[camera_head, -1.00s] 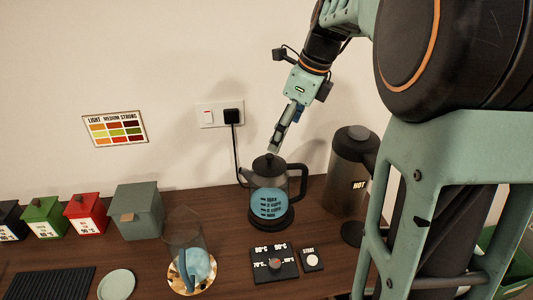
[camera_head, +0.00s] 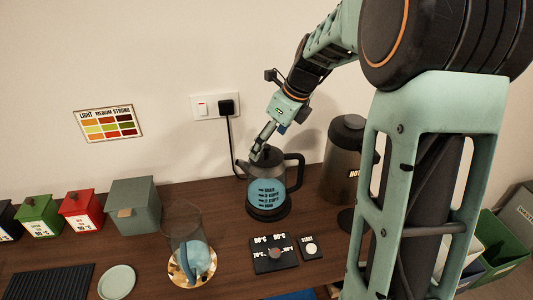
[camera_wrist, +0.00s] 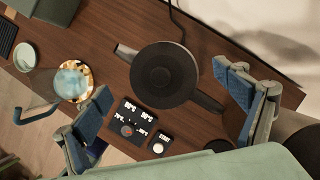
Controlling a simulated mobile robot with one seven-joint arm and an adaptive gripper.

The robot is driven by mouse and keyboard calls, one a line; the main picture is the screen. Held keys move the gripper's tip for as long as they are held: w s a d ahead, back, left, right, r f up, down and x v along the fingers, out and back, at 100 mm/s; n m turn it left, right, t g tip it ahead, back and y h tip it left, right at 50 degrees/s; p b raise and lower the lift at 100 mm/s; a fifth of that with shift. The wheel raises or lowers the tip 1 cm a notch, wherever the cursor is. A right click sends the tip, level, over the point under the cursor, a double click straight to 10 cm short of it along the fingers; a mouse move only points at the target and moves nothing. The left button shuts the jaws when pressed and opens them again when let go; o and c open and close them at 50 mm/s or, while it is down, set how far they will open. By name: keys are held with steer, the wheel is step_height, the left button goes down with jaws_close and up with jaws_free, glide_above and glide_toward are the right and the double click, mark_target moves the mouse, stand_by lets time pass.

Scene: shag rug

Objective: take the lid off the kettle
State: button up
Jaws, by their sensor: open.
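The kettle (camera_head: 268,192) has a glass body with blue contents and level marks, and stands upright on a dark base by the wall. Its dark round lid (camera_wrist: 164,74) is on its top and fills the middle of the wrist view. In the head view the lid (camera_head: 270,155) is partly hidden by my fingers. My gripper (camera_head: 256,151) is right at the lid from above, pointing down at a slant. In the wrist view its two blue-padded fingers (camera_wrist: 163,84) are wide apart, one to each side of the lid.
A dark HOT dispenser (camera_head: 345,165) stands close at the kettle's right. A control panel (camera_head: 273,254) and START button (camera_head: 310,247) lie in front. A glass cup (camera_head: 184,237) stands front left. A power cord (camera_head: 230,140) hangs behind the kettle.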

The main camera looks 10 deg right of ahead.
steer(key=shift+x, duration=1.2)
